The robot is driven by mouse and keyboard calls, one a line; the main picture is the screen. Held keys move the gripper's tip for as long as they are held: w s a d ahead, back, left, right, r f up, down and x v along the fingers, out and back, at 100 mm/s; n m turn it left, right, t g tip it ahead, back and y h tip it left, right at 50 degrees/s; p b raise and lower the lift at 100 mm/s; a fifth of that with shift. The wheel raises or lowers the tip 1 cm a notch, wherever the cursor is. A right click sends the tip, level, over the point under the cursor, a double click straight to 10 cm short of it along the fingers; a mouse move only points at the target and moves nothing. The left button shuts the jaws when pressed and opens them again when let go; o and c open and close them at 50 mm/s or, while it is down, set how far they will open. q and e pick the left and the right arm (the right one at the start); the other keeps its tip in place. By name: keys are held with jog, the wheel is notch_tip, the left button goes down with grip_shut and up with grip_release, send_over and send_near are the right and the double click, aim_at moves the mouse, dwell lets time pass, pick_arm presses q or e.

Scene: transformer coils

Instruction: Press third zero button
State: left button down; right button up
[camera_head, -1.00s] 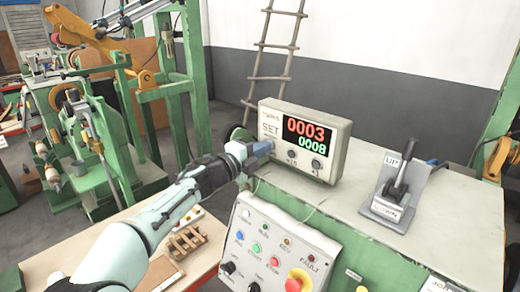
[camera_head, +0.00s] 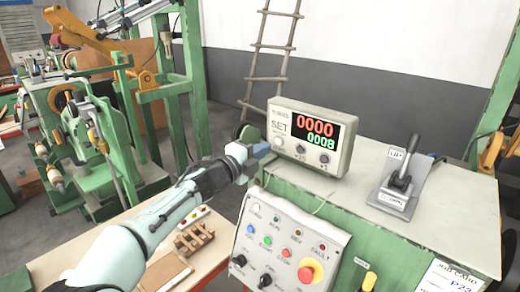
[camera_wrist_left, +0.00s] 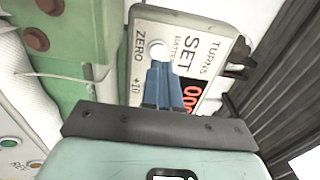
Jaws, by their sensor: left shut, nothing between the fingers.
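A beige counter box (camera_head: 310,138) stands on the green cabinet. Its display (camera_head: 315,130) reads 0000 in red above 0008 in green. A round white button (camera_wrist_left: 157,48) next to the word ZERO shows in the left wrist view; it also shows at the lower left of the box face in the head view (camera_head: 279,141). My left gripper (camera_head: 264,150) is shut and empty, its blue fingertips (camera_wrist_left: 161,66) pointing at this button. The tips lie just short of the button in the picture; a small gap or light contact cannot be told apart. My right gripper is out of view.
A control panel (camera_head: 290,240) with coloured buttons and a red emergency knob (camera_head: 311,270) lies below my left gripper. A lever unit (camera_head: 402,185) stands on the cabinet top (camera_head: 350,200) to the right. A wooden ladder (camera_head: 270,60) leans on the wall behind.

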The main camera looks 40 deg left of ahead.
pick_arm(q)
jog(key=s+a+b, duration=0.1)
jog(key=s, duration=0.8)
dwell(0.5)
